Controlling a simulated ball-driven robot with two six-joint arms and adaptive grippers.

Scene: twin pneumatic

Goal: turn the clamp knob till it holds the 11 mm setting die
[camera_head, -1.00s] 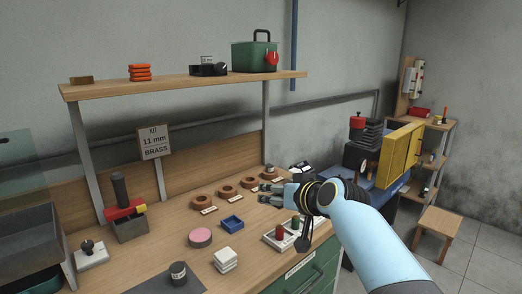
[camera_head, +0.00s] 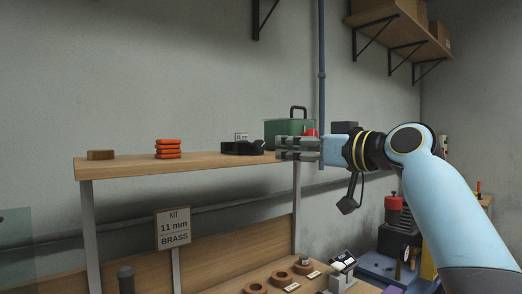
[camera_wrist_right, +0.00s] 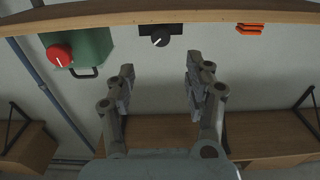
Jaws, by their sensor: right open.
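A black clamp-like fixture (camera_head: 240,148) sits on the shelf, with a small pale marked piece (camera_head: 241,136) standing at it, perhaps the setting die; its marking is too small to read. In the right wrist view the fixture (camera_wrist_right: 174,31) shows a dark round knob (camera_wrist_right: 160,39) with a white pointer line. My right gripper (camera_head: 279,148) is at shelf height, just right of the fixture in the head view, in front of the green box. In the wrist view its two fingers (camera_wrist_right: 160,78) are spread, with nothing between them and apart from the knob. My left gripper is out of view.
The wooden shelf (camera_head: 130,166) also carries a green box (camera_head: 283,127) with a red knob (camera_wrist_right: 58,55), orange stacked pieces (camera_head: 168,149) and a brown block (camera_head: 101,155). A kit sign reading 11 mm brass (camera_head: 173,229) stands below. Brown rings (camera_head: 279,279) lie on the bench.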

